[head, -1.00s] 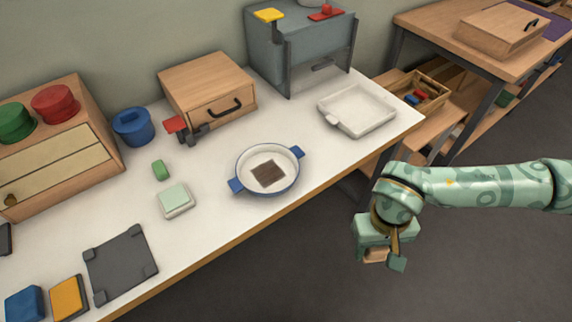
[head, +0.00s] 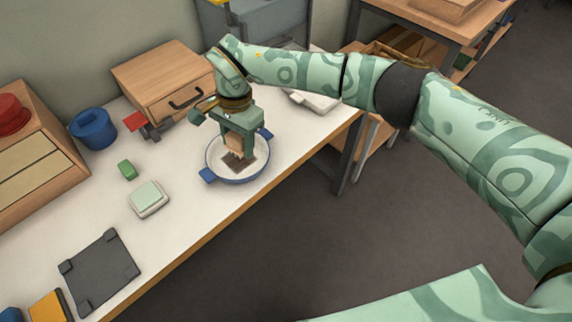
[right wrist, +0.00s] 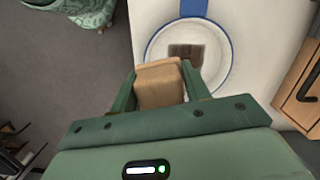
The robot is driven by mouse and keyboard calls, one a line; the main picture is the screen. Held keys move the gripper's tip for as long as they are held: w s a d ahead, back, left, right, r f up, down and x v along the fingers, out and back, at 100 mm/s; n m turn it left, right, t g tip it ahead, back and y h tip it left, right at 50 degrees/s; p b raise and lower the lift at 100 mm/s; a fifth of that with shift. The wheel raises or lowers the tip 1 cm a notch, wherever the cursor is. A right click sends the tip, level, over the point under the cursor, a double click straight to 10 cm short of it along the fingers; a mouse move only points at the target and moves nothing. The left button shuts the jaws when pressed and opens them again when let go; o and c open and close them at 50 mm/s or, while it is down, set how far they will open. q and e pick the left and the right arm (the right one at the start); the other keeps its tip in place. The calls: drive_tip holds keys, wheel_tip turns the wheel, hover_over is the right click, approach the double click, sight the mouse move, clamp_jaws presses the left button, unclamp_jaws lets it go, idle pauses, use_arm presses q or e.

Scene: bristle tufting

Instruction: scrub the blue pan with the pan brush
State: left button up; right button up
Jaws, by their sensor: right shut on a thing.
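The blue pan (head: 240,181) has a white inside, a blue rim and two blue handles. It stands on the white worktop, with a dark brown patch (head: 245,163) on its floor. My right gripper (head: 234,146) is over the pan and shut on the pan brush (head: 234,154), a light wooden block whose lower end is near the patch. In the right wrist view, the brush (right wrist: 159,86) sits between the two fingers, with the patch (right wrist: 187,56) beyond it to the right. I cannot tell whether the brush touches the pan. My left gripper is not in view.
A pale green sponge-like block (head: 148,198), a small green block (head: 127,170) and a dark flat tray (head: 99,272) lie left of the pan. A wooden drawer box (head: 163,75) stands behind. A white dish (head: 312,101) is partly hidden by my arm. The worktop's front edge is close to the pan.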

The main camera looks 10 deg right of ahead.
drive_tip(key=w+a+r+m+t, duration=0.1)
drive_tip(key=w+a+m, duration=0.1)
drive_tip(key=w+m, duration=0.5)
drive_tip(key=shift+s+d+f+m+t, duration=0.15)
drive_tip(key=shift+d+f+m, duration=0.25)
drive_tip(key=shift+f+m, duration=1.2)
drive_tip(key=shift+w+d+f+m+t, duration=0.1)
drive_tip(key=shift+d+f+m+t, duration=0.2)
drive_tip(key=shift+f+m, duration=1.3)
drive_tip(key=shift+s+d+f+m+t, duration=0.1)
drive_tip(key=shift+d+f+m, duration=0.35)
drive_tip(key=shift+f+m, duration=1.15)
drive_tip(key=shift+r+m, duration=0.4)
